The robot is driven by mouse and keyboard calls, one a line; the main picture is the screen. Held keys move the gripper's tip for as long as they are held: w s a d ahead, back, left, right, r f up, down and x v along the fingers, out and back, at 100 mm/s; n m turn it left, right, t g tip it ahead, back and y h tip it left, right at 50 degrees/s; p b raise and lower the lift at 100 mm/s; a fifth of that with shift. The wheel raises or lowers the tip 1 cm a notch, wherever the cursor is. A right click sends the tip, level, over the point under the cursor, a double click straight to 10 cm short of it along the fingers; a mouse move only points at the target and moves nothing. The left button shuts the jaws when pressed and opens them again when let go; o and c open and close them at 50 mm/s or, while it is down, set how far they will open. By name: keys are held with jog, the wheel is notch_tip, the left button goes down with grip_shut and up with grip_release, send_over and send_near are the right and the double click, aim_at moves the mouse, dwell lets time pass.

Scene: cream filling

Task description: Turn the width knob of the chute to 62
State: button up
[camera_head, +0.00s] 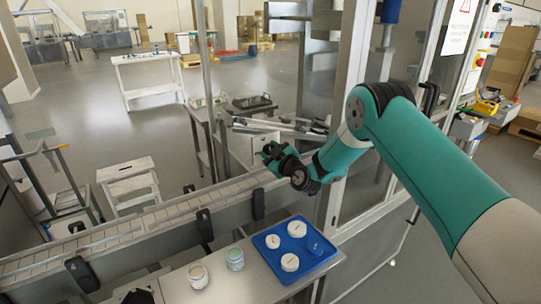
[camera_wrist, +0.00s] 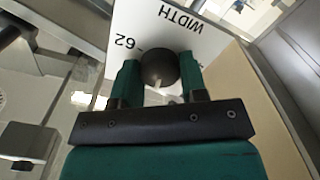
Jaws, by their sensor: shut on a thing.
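The width knob (camera_wrist: 160,68) is a dark round knob in the wrist view, on a white plate (camera_wrist: 185,20) lettered "WIDTH". A "62" mark is on the plate to the left of the knob; other marks right of it are mostly hidden by a finger. A light pointer shows on the knob's near side, toward the gripper palm. My gripper (camera_wrist: 159,82) has its two green fingers on either side of the knob, shut on it. In the head view my gripper (camera_head: 272,155) is at the chute beyond the conveyor; the knob is hidden there.
A conveyor (camera_head: 150,222) runs across in front of the chute. A blue tray (camera_head: 273,262) with several white round pieces lies on the near table, with two small jars (camera_head: 198,275) beside it. A clear-panelled frame post (camera_head: 345,110) stands close to the right of my gripper.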

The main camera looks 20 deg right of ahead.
jog(key=m+b, duration=1)
jog(key=m, duration=1.2)
jog(key=shift+d+m, duration=0.1)
jog(key=shift+m, duration=0.2)
jog(key=shift+f, duration=0.1)
dwell(0.3)
jog(key=o, duration=0.9)
jog(key=shift+s, duration=0.1)
